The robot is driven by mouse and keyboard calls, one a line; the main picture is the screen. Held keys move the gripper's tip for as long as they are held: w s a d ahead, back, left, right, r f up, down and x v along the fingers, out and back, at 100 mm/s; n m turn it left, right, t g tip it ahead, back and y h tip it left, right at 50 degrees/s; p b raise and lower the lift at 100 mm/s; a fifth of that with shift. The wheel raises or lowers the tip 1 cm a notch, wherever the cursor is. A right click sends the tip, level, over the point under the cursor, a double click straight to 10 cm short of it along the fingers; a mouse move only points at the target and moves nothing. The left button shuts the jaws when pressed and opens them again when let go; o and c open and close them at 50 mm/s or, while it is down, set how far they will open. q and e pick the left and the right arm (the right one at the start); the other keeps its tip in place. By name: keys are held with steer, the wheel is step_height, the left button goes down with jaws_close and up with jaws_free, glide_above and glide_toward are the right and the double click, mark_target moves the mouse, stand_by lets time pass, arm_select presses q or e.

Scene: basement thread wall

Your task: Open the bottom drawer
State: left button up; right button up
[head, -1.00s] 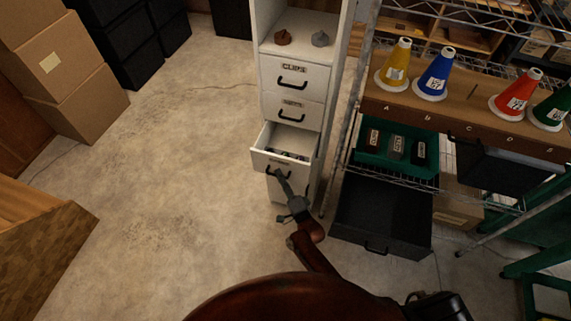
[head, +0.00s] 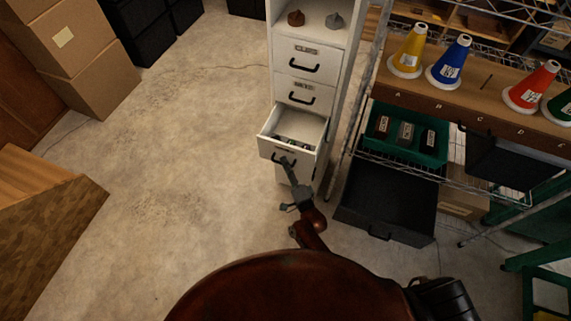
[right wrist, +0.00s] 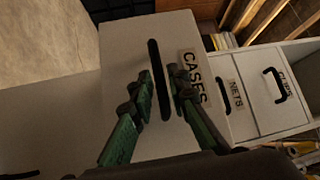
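A narrow white cabinet (head: 318,100) stands at the top middle in the head view. Its third drawer front down, labelled CASES (right wrist: 125,60), is pulled out in the head view (head: 270,150), with small dark items inside. My right gripper (head: 287,163) is at this drawer's front. In the right wrist view its two green fingers (right wrist: 160,78) lie on either side of the black bar handle (right wrist: 154,52), close against it. Below the open drawer is a further white front (head: 283,175), largely hidden by the gripper. My left gripper is out of view.
The NETS drawer (right wrist: 238,108) and CLIPS drawer (right wrist: 290,110) are closed. To the right, a wire rack holds coloured cones (head: 450,65) and a green tray (head: 405,152); a dark open bin (head: 385,205) stands below it. The floor (head: 170,150) at left is clear.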

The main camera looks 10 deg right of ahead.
steer(key=shift+s, duration=0.15)
steer(key=v, duration=1.1)
steer(key=shift+s, duration=0.35)
steer(key=shift+d+f, duration=0.1)
steer(key=shift+f, duration=0.05)
steer(key=s+d+f+n+g, duration=0.25)
steer(key=s+f, duration=0.25)
steer(key=f, duration=0.5)
steer(key=s+d+f+n+g+h+p, duration=0.1)
steer(key=s+d+f+n+g, duration=0.3)
steer(key=f, duration=0.6)
steer(key=s+d+f+n+g, duration=0.1)
steer(key=s+f+n+g, duration=0.1)
steer(key=s+f, duration=0.65)
steer(key=s+d+f+n+g+h, duration=0.1)
steer(key=s+f, duration=0.4)
steer(key=s, duration=0.6)
steer(key=s+d+f+n+g+h, duration=0.1)
steer(key=s+d+f+n+g, duration=0.3)
steer(key=s, duration=0.7)
steer(key=s+d+f+n+g+h+p, duration=0.1)
steer(key=s+d+f+g, duration=0.4)
steer(key=s, duration=0.7)
step_height(320, 180, down, 3)
steer(key=shift+d+r+n, duration=0.15)
steer(key=shift+d+n, duration=0.15)
steer(key=shift+n, duration=0.35)
